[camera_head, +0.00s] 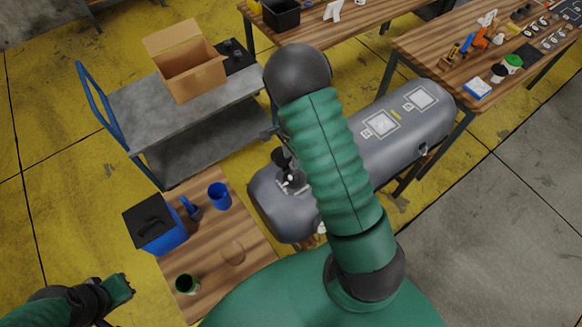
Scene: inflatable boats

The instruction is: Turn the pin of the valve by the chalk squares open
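A grey inflatable tube (398,145) lies beside the tables. Two white chalk squares (381,124) (421,98) are on its top, each around a pale patch. A small dark and white fitting, seemingly the valve (291,182), sits on the tube's near left end. Its pin cannot be made out. My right gripper (284,163) is a dark shape at the fitting, partly behind my green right arm; whether it touches, and its fingers' opening, cannot be told. My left gripper (118,290) is at the lower left, away from the tube, its fingers unclear.
A low wooden table (207,275) holds a blue box (157,226), a blue cup (219,196) and a green cup (187,284). A grey cart (137,103) carries an open cardboard box (187,62). A wooden table (440,48) with tools stands behind the tube. Grey floor at right is clear.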

